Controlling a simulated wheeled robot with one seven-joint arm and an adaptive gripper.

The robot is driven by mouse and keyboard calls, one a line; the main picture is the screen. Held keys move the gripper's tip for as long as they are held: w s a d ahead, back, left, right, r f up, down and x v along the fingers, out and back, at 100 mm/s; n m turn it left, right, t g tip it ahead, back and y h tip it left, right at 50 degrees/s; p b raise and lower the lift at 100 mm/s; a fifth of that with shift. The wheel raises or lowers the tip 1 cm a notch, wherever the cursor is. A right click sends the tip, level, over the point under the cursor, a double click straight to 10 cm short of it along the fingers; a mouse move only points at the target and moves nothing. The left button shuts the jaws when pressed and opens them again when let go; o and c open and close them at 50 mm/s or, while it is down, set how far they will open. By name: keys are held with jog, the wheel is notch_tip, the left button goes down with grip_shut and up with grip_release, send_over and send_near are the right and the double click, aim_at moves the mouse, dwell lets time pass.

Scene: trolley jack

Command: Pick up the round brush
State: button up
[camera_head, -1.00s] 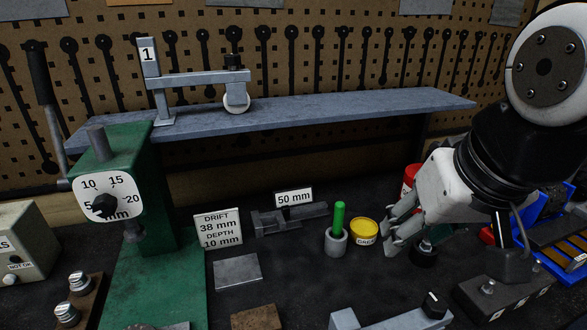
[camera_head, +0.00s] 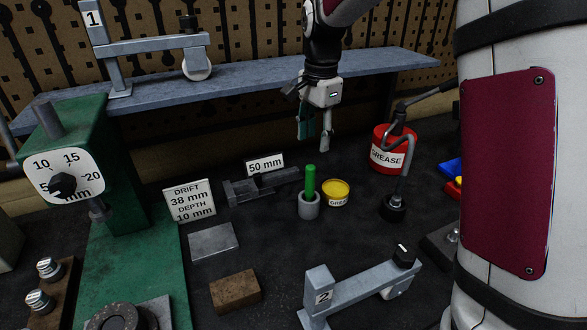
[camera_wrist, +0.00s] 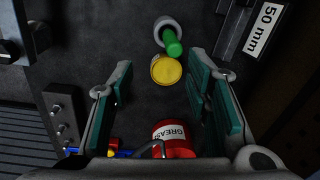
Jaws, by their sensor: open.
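A bright green upright handle (camera_head: 310,182) stands in a small grey cup (camera_head: 309,207). It is the likeliest round brush, but no bristles show and its lower end is hidden in the cup. In the wrist view the green handle (camera_wrist: 173,46) and grey cup (camera_wrist: 166,24) are beyond the fingertips, near the top. My gripper (camera_head: 316,138) is open and empty, pointing down, above and behind the cup and apart from it. Its two teal-padded fingers (camera_wrist: 160,90) show at either side in the wrist view.
A yellow grease tin (camera_head: 336,192) stands just right of the cup. A red grease can (camera_head: 390,150) and a black-based bent tool (camera_head: 393,207) are further right. A dark vise-like block (camera_head: 262,187) and 50 mm sign (camera_head: 265,164) are left. The shelf (camera_head: 240,83) runs behind my gripper.

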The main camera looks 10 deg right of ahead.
jog(key=m, duration=0.2)
send_near(310, 187)
jog(key=shift+g, duration=0.4)
jog(key=f, duration=0.2)
jog(key=w+f+b, duration=0.1)
jog(key=w+f, duration=0.1)
jog(key=f, duration=0.1)
jog(key=shift+w+f, duration=0.15)
jog(key=shift+f, duration=0.2)
jog(key=shift+d+f+b, duration=0.2)
jog(key=shift+f+b, duration=0.45)
jog(key=shift+f, duration=2.05)
grip_shut()
